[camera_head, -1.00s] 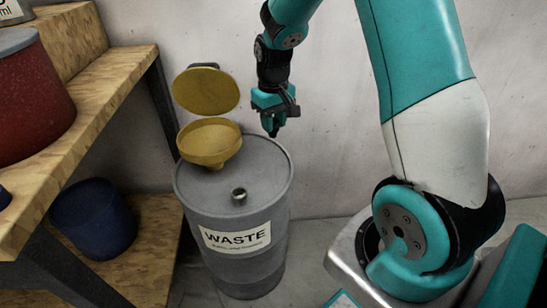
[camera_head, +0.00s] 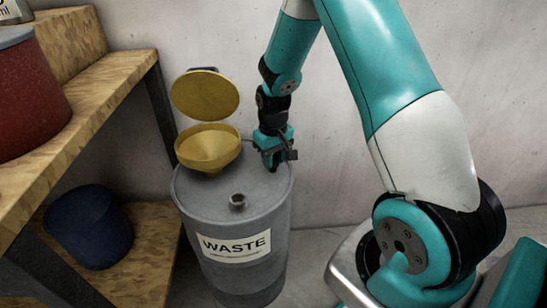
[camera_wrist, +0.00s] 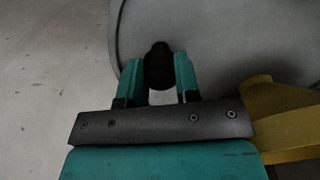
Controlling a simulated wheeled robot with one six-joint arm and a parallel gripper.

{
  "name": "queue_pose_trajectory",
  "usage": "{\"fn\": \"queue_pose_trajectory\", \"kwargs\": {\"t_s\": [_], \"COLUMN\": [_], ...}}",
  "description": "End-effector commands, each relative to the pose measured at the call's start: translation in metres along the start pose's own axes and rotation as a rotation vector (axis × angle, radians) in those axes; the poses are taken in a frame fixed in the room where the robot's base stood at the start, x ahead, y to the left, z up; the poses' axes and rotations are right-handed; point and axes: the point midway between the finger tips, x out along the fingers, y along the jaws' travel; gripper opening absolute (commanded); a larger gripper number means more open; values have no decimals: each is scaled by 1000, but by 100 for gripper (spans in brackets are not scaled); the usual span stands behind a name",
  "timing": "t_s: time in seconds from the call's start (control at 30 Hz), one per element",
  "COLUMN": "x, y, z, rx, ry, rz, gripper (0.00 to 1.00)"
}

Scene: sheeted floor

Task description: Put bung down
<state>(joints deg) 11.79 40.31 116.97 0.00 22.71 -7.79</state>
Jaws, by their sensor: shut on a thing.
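The bung (camera_wrist: 159,66) is a small black plug seen in the wrist view. My gripper (camera_wrist: 159,84) is shut on it, with one teal finger on each side. In the head view my gripper (camera_head: 271,164) is low over the right rear part of the grey waste drum's top (camera_head: 215,197). The bung is not clearly seen there. I cannot tell whether it touches the drum top. An open threaded hole (camera_head: 238,201) shows near the front of the drum top.
A yellow funnel (camera_head: 208,148) with its lid (camera_head: 206,95) raised stands on the drum's left rear, close to my gripper. Wooden shelves (camera_head: 110,75) at the left hold a red container (camera_head: 30,105) and a dark blue bucket (camera_head: 90,228). A wall stands behind the drum.

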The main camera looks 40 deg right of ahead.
Motion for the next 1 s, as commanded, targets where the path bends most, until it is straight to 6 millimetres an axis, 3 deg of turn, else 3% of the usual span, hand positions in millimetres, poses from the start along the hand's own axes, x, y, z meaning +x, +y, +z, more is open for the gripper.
{"fn": "queue_pose_trajectory", "kwargs": {"t_s": [0.03, 0.07, 0.17, 0.43, 0.57, 1.0], "x": [2, 2, 2, 0, -11, -101], "y": [0, 0, 0, 0, 0, 0], "z": [0, 0, 0, 0, 0, 0], "rx": [0, 0, 0, 0, 0, 0], "ry": [-1, 0, 0, 0, 2, 2], "rz": [0, 0, 0, 0, 0, 0], "gripper": [0, 35, 56, 56, 56, 56]}}
